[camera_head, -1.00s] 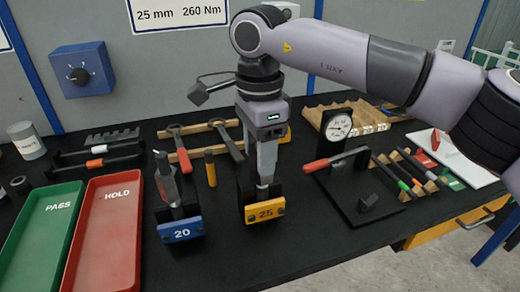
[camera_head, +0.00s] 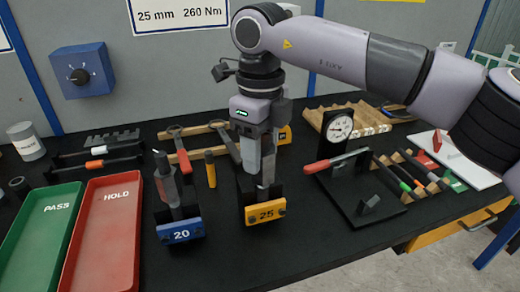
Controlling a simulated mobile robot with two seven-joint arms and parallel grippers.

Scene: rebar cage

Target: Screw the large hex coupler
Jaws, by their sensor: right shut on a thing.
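My right gripper (camera_head: 266,178) points down over the yellow stand marked 25 (camera_head: 265,212) and is shut on the grey large hex coupler (camera_head: 266,172), which sits upright in that stand. The fingers and the coupler overlap, so the exact contact is hard to see. To the left, a blue stand marked 20 (camera_head: 181,231) holds a smaller grey coupler (camera_head: 168,188) with a bar standing in it. My left gripper does not show.
Green PASS tray (camera_head: 40,228) and red HOLD tray (camera_head: 104,232) lie at the left. Wrenches (camera_head: 182,150) lie behind the stands. The table's front strip is clear.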

